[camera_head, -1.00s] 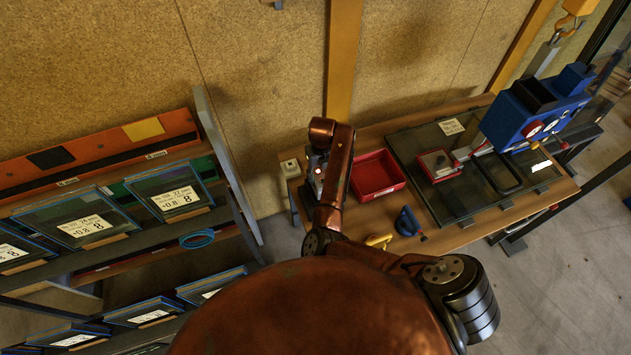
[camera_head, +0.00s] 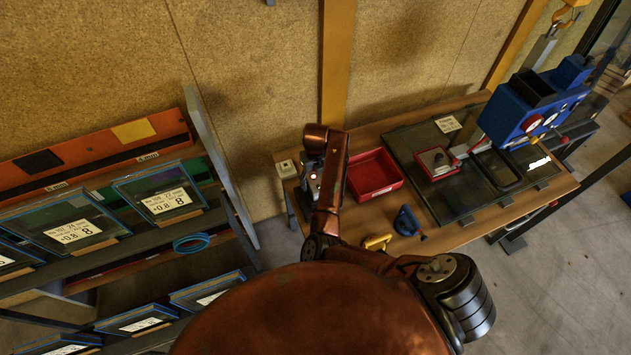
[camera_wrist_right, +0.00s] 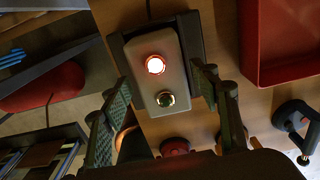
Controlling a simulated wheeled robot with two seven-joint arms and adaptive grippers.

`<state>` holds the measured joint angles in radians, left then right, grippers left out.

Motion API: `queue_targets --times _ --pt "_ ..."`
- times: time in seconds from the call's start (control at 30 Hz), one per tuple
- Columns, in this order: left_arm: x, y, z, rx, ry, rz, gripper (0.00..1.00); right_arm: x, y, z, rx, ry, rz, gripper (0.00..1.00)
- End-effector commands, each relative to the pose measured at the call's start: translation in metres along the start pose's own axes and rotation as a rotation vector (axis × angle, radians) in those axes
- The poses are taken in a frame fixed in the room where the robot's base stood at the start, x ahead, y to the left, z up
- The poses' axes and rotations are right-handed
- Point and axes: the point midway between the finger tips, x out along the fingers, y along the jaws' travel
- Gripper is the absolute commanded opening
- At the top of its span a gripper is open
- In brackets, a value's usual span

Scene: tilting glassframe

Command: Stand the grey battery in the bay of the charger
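My right gripper (camera_head: 313,172) is over the left end of the workbench, partly hidden by my arm in the head view. In the right wrist view my right gripper (camera_wrist_right: 163,82) is open, a finger on either side of a grey-beige box (camera_wrist_right: 150,88) in front of a black plate. The box carries a lit red lamp (camera_wrist_right: 155,65) and a dark green lamp (camera_wrist_right: 165,98). It looks like the charger, but I cannot be sure. I cannot pick out the grey battery or the bay. My left gripper is not in view.
A red tray (camera_head: 373,176) stands right of my arm. A blue clamp-like tool (camera_head: 407,221) and a yellow one (camera_head: 377,243) lie near the bench's front edge. A small pale box (camera_head: 286,168) sits at its left end. A rack of glass panes (camera_head: 75,222) stands left.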

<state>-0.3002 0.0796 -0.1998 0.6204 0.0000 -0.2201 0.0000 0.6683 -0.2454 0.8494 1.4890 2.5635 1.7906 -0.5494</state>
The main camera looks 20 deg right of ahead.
Motion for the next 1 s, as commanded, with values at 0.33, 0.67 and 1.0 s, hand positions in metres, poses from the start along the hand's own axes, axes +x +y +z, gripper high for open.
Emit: queue_targets --times 0.33,0.67,1.0 --pt "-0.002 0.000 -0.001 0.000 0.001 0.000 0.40 -0.003 0.000 0.000 0.000 0.000 0.000 0.59" --pt "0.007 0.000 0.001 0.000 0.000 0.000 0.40 -0.057 0.000 0.002 0.002 -0.006 -0.001 0.59" --pt "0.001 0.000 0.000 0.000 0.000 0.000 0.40 -0.117 0.001 0.001 0.001 -0.003 0.001 0.59"
